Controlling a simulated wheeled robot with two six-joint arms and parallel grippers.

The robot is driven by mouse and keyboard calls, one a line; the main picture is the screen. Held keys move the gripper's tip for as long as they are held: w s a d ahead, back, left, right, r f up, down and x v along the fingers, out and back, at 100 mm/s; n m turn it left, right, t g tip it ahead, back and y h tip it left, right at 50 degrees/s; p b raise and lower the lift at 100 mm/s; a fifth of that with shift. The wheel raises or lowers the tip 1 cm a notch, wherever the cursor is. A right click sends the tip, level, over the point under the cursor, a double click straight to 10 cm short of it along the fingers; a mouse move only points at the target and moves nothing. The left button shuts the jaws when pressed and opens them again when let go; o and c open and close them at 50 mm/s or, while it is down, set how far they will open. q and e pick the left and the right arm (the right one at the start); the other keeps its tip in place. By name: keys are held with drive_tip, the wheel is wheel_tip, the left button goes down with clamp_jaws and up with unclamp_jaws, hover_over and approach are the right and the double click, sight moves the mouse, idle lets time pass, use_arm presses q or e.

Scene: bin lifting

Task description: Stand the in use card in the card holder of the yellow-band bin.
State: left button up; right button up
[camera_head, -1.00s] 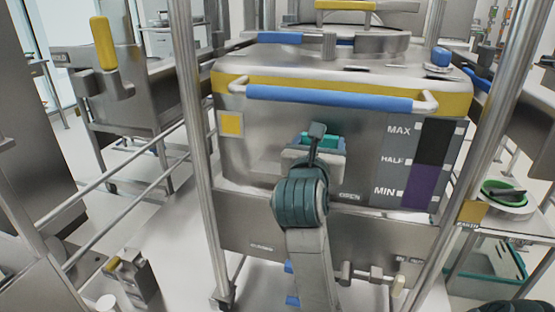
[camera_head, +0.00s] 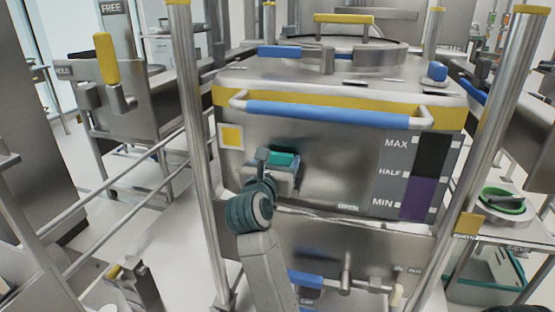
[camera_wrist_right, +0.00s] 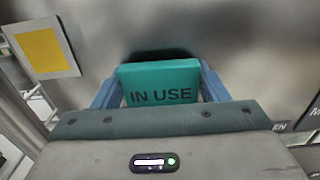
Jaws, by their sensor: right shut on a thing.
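The yellow-band bin (camera_head: 340,97) is a steel vessel with a yellow band, standing ahead of me. My right gripper (camera_head: 284,170) is in front of its left front face, shut on the teal in use card (camera_head: 285,158). In the right wrist view the in use card (camera_wrist_right: 160,83) sits between the two blue-grey fingers, its lettering facing the camera. A dark patch shows on the steel behind it. I cannot make out the card holder for certain. A pale plate with a yellow square (camera_head: 231,136) is on the bin front, left of the gripper. My left gripper is out of view.
A blue bar handle (camera_head: 330,114) crosses the bin front above my gripper. Steel posts (camera_head: 189,150) stand left and right of the bin. A MAX/HALF/MIN gauge (camera_head: 420,175) is at the right. A yellow-handled lever (camera_head: 106,58) stands at the left.

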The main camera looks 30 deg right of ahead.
drive_tip(key=shift+f, duration=0.15)
drive_tip(key=o, duration=1)
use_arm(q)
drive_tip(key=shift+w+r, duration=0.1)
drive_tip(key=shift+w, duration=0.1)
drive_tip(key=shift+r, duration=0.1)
